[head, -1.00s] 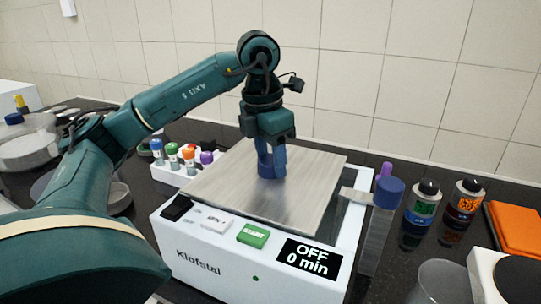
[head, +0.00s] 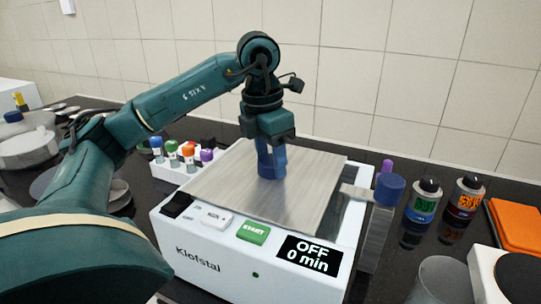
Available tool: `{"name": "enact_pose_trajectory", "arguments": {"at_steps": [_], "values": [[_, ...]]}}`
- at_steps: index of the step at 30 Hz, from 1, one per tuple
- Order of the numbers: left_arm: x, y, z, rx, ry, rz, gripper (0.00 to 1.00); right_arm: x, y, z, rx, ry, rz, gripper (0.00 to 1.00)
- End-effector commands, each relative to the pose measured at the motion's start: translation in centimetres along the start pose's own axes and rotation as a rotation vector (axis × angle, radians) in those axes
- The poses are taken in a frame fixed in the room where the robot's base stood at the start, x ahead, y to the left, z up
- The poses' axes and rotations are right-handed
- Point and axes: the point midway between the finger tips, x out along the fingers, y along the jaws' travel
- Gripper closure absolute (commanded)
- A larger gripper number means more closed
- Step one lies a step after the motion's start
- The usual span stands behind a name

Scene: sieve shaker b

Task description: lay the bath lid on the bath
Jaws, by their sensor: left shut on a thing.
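The bath (head: 230,262) is a white box with a green START button and a display reading OFF, 0 min. The bath lid (head: 305,180) is a flat grey metal plate over the top of the bath, covering most of its opening. A strip of the bath's rim shows at the right. My left gripper (head: 270,165) points down at the middle of the lid and is shut on its blue knob (head: 271,165). I cannot tell whether the lid touches the rim all round. My right gripper is not in view.
A white rack (head: 170,170) with several colour-capped tubes stands behind left of the bath. Two dark bottles (head: 425,200) and an orange item (head: 516,226) stand farther right. A tiled wall closes off the back.

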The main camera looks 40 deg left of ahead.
Motion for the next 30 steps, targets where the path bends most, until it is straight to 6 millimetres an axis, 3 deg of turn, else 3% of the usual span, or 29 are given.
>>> {"name": "enact_pose_trajectory", "arguments": {"at_steps": [25, 26, 30], "values": [[0.35, 0.01, -0.02, 0.000, -0.003, 0.000, 0.89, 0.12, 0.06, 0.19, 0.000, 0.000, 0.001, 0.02], [0.35, 0.01, -0.02, 0.000, -0.003, 0.000, 0.51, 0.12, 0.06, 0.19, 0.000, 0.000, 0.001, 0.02], [0.37, 0.01, -0.03, 0.000, -0.002, 0.000, 0.40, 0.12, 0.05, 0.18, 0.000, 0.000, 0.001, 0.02]]}}
